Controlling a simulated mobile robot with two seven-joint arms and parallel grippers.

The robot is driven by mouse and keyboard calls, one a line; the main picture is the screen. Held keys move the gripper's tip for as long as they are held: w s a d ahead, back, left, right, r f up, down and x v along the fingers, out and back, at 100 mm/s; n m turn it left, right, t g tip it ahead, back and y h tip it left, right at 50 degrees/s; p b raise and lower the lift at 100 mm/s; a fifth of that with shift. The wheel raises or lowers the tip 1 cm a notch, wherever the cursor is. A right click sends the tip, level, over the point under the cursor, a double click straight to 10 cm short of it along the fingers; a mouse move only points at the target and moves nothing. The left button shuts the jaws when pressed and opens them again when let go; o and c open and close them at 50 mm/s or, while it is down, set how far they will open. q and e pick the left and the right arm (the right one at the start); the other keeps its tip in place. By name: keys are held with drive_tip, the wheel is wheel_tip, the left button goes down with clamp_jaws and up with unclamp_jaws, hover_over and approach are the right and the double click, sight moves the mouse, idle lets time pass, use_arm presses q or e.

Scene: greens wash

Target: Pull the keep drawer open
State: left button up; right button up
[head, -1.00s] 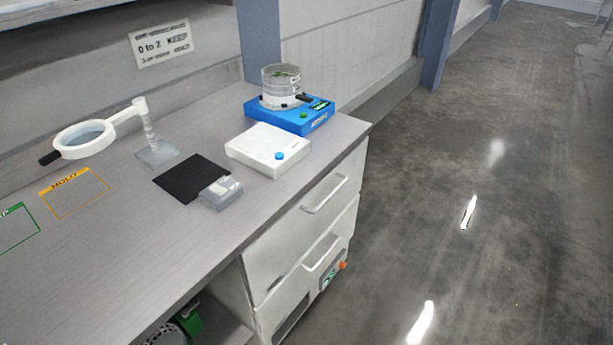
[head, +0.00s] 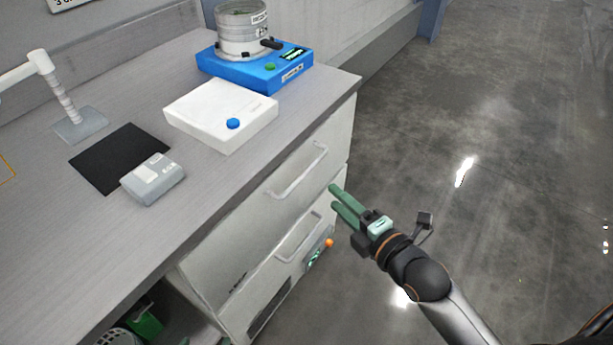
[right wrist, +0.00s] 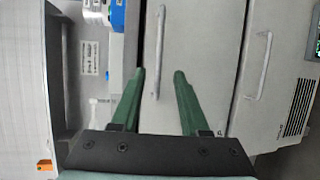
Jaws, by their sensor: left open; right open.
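A cabinet under the counter has two shut drawers with pale bar handles; no label tells me which is the keep drawer. The upper drawer (head: 262,212) has its handle (head: 300,172), and the lower drawer has its handle (head: 298,240) below. My right gripper (head: 335,197) is open and empty, in front of the cabinet's right end and apart from the handles. In the right wrist view, its green fingertips (right wrist: 160,73) straddle the line of the upper handle (right wrist: 158,40); the lower handle (right wrist: 261,65) is to the right. My left gripper is out of view.
The counter holds a white scale (head: 220,112), a blue shaker with sieves (head: 262,72), a black mat (head: 105,165) and a grey box (head: 153,180). An orange knob (head: 329,243) sticks out low on the cabinet. The floor (head: 480,120) to the right is clear.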

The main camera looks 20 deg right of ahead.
sight(307, 170)
drive_tip(key=b+x, duration=0.1)
drive_tip(key=x, duration=1.1)
drive_tip(key=shift+w+a+r, duration=0.1)
drive_tip(key=shift+w, duration=0.05)
drive_tip(key=shift+c, duration=0.4)
clamp_jaws()
idle(0.7)
